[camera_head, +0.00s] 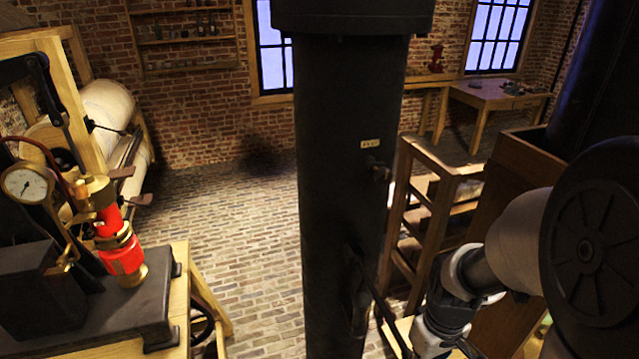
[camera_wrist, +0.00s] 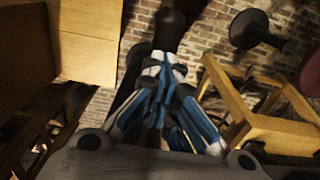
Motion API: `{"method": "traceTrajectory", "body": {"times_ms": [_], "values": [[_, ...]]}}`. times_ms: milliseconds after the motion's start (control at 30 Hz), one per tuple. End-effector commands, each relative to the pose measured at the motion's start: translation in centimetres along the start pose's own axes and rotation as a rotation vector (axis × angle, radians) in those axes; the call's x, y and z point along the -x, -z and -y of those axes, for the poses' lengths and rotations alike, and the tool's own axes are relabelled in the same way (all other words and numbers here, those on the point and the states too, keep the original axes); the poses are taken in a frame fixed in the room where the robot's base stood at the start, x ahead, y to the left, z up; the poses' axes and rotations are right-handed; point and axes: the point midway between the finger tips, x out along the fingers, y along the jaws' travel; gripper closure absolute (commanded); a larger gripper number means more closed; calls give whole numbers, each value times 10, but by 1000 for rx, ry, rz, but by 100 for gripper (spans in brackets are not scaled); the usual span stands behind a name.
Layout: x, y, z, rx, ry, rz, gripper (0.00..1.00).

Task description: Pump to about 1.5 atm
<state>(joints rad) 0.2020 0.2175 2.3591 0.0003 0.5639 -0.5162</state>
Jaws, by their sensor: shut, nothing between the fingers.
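A round white-faced pressure gauge (camera_head: 27,182) stands at the far left in the head view; its reading is too small to tell. Next to it is a red cylinder with brass fittings (camera_head: 121,247), upright on a dark base plate (camera_head: 115,318). A black lever (camera_head: 48,92) rises above the gauge. I cannot tell which part is the pump handle. My gripper (camera_wrist: 166,78) is shut and empty in the wrist view. Its fingertips are not clear in the head view, where my arm is at the lower right, far from the gauge and apart from the red cylinder.
A thick dark column (camera_head: 340,200) with a small plate stands in the middle, between my arm and the gauge. Wooden steps (camera_head: 410,225) are behind it to the right. A wooden table (camera_head: 495,95) stands at the back. Brick floor (camera_head: 240,235) lies clear left of the column.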

Motion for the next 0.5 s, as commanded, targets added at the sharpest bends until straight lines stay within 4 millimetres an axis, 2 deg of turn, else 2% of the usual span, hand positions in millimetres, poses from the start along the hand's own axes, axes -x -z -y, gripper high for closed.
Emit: {"method": "traceTrajectory", "body": {"times_ms": [33, 167, 367, 500], "values": [[-15, 0, 0, 0, 1, 1, 100], [-36, -1, 0, 0, 1, 3, 100], [-12, -1, 0, 0, 1, 2, 100], [18, 0, 0, 0, 0, 1, 100]]}}
